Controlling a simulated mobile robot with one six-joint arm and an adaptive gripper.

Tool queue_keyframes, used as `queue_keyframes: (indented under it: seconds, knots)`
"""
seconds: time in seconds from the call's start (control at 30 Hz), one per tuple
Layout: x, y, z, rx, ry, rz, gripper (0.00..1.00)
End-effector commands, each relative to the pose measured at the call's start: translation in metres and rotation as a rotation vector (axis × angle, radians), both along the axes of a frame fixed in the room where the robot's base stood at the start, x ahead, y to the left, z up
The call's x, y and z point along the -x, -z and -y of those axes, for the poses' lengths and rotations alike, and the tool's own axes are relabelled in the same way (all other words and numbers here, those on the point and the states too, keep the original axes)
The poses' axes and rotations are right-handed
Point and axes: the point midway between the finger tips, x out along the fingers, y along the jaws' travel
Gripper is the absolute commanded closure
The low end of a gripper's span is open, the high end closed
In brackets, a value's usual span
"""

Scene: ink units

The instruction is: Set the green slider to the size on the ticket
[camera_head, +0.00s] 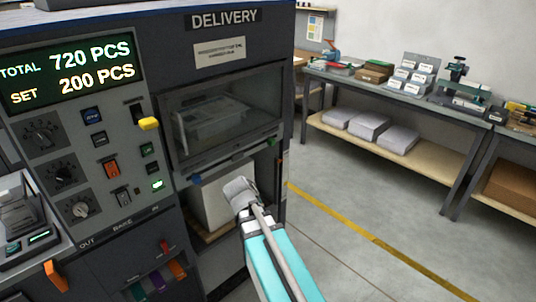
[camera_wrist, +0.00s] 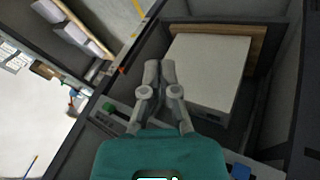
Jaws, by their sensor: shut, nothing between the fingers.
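My gripper (camera_head: 241,190) is shut and empty, in front of the open bay under the delivery window. In the wrist view its fingers (camera_wrist: 158,70) are together, over the bay with the pale stack (camera_wrist: 208,62). A small green piece (camera_head: 272,140) sits at the right end of the ledge under the window; a green knob (camera_wrist: 108,108) shows left of my fingers in the wrist view. A green tab (camera_head: 139,291) also stands at the machine's lower left. I cannot tell which green part is the slider. A small label (camera_head: 220,50) under the DELIVERY sign is unreadable; no ticket is clearly identifiable.
A lit display (camera_head: 70,72) reads TOTAL 720 PCS, SET 200 PCS. Below it are dials, switches and a yellow lever (camera_head: 149,124). Purple (camera_head: 157,281) and orange (camera_head: 177,270) tabs stand beside the green tab. A workbench (camera_head: 345,78) stands behind at right; floor between is clear.

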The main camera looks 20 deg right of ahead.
Motion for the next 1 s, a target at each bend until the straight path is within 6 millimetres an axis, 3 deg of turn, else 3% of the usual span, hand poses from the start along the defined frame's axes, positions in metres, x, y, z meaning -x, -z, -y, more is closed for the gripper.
queue_keyframes:
  seconds: [0.03,0.2,0.4,0.7,1.0]
  knots:
    - [-0.015,0.007,0.014,0.062,-0.014,0.040,1.00]
    - [-0.055,-0.004,0.051,0.288,-0.096,0.166,1.00]
    - [-0.098,-0.020,0.080,0.547,-0.233,0.279,1.00]
    - [-0.152,-0.033,0.093,0.896,-0.507,0.363,1.00]
    - [-0.175,-0.034,0.088,1.056,-0.684,0.365,1.00]
